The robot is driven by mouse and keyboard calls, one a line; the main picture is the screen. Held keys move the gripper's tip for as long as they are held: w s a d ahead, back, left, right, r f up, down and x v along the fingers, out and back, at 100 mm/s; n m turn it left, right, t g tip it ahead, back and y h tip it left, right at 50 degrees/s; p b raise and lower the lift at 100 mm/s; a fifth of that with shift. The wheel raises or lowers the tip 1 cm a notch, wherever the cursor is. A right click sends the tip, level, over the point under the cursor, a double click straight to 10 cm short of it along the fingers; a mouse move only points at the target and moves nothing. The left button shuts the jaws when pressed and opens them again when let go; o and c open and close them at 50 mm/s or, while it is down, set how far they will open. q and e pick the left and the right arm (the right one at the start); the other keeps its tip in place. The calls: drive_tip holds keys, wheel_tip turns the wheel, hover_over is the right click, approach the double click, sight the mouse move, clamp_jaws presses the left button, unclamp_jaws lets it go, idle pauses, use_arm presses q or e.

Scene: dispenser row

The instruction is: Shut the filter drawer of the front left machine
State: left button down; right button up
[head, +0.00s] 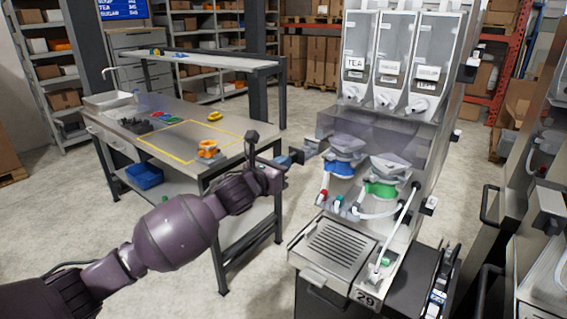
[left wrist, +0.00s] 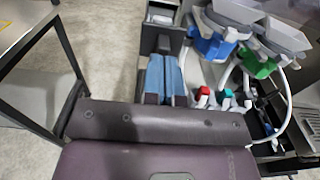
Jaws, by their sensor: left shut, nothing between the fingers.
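The front left machine (head: 395,150), labelled 29, stands right of centre in the head view, with clear hoppers on top. A small grey box, which looks like its filter drawer (head: 312,146), sticks out from its left side. It seems to show at the top of the left wrist view (left wrist: 162,14). My left gripper (head: 296,157) has blue fingers and is shut and empty. It is just left of the drawer in the head view; whether it touches is unclear. The shut fingers also show in the left wrist view (left wrist: 166,78). My right gripper is not in view.
A steel workbench (head: 170,143) with a yellow outline and an orange item (head: 208,149) stands to the left. Blue (head: 341,168) and green (head: 381,188) parts and white hoses sit in the machine's front. Another machine (head: 540,200) stands at the right edge. Floor shows between bench and machine.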

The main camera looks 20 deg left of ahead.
sight(299, 151)
use_arm(q)
drive_tip(key=shift+w+d, duration=0.1)
drive_tip(key=shift+w, duration=0.2)
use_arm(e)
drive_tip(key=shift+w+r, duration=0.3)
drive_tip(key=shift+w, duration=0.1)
use_arm(q)
drive_tip(key=b+x, duration=0.1)
drive_tip(key=x, duration=0.5)
drive_tip(key=shift+w+d, duration=0.1)
drive_tip(key=shift+w, duration=0.35)
drive_tip(key=shift+r, duration=0.2)
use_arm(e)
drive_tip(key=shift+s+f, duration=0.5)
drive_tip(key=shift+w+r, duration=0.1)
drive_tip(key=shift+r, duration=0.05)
